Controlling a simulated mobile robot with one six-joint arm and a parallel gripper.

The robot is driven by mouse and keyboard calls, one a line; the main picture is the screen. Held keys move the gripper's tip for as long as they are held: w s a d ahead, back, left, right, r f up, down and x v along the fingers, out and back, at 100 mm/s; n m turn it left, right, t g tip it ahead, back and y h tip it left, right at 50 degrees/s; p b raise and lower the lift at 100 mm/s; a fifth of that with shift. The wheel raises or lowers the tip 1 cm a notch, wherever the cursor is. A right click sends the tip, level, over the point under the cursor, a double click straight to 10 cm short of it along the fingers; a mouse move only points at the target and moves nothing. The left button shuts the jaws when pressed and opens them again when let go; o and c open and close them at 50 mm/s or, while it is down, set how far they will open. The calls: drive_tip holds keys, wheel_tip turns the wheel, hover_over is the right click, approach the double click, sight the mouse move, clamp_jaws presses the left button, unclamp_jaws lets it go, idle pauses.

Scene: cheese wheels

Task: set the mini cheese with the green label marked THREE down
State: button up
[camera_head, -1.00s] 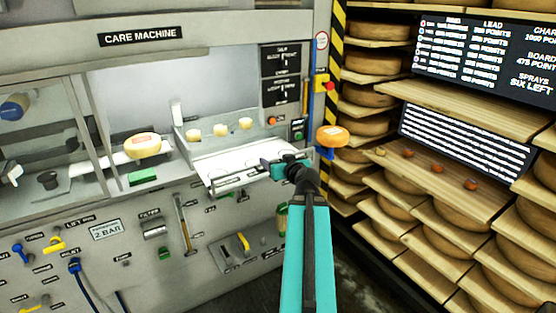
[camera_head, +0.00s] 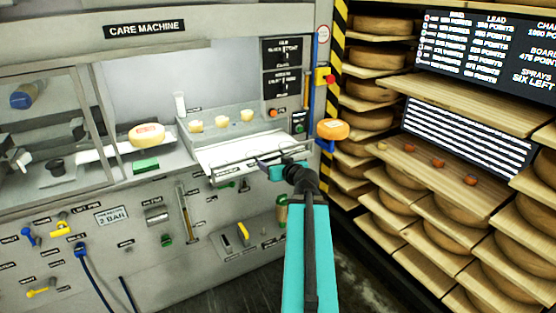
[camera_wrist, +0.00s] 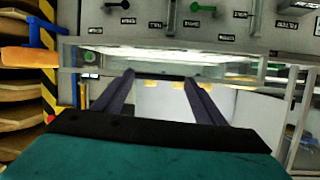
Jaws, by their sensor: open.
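Three small pale yellow cheeses stand in a row in the care machine: a left one (camera_head: 195,126), a middle one (camera_head: 221,121) and a right one (camera_head: 246,115). No green label or word THREE is readable on any of them. My gripper (camera_head: 262,160) is open and empty, over the front edge of the white tray (camera_head: 215,158), apart from the cheeses. In the wrist view my gripper (camera_wrist: 160,78) shows two dark fingers spread apart. Small yellow shapes show between them, probably those cheeses.
A larger labelled cheese (camera_head: 147,135) sits on the left platform. An orange cheese (camera_head: 333,130) rests on a blue holder by the striped post. Several small round things, one orange (camera_head: 438,162), lie on the right wooden shelf (camera_head: 430,180). Glass panels stand at left.

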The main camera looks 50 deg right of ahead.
drive_tip(key=w+a+f+n+g+y+b, duration=0.1)
drive_tip(key=w+a+f+g+y, duration=0.15)
drive_tip(key=a+f, duration=0.95)
drive_tip(key=w+a+f+n+g+y+b, duration=0.15)
drive_tip(key=a+f+y, duration=0.25)
drive_tip(key=a+f, duration=0.8)
drive_tip(key=s+a+f+g+y+b, duration=0.1)
drive_tip(key=s+a+f+g, duration=0.2)
drive_tip(key=a+f, duration=0.5)
drive_tip(key=s+a+f+g+y+b, duration=0.15)
drive_tip(key=s+a+f, duration=0.35)
drive_tip(key=f, duration=0.6)
drive_tip(key=s+a+f+n+g+h+b, duration=0.1)
drive_tip(key=s+a+f+g, duration=0.2)
drive_tip(key=s+a+f, duration=0.2)
drive_tip(key=s+a+f+n+g+h, duration=0.1)
drive_tip(key=s+a+f+g, duration=0.3)
drive_tip(key=s+f, duration=0.3)
drive_tip(key=s+a+f+n+g+h+b, duration=0.1)
drive_tip(key=s+a+f+g, duration=0.2)
drive_tip(key=s, duration=1.1)
wheel_tip(320, 180, down, 3)
drive_tip(key=a, duration=0.2)
drive_tip(key=shift+s+a+b, duration=0.2)
drive_tip(key=shift+a+b, duration=0.1)
drive_tip(key=shift+b, duration=0.05)
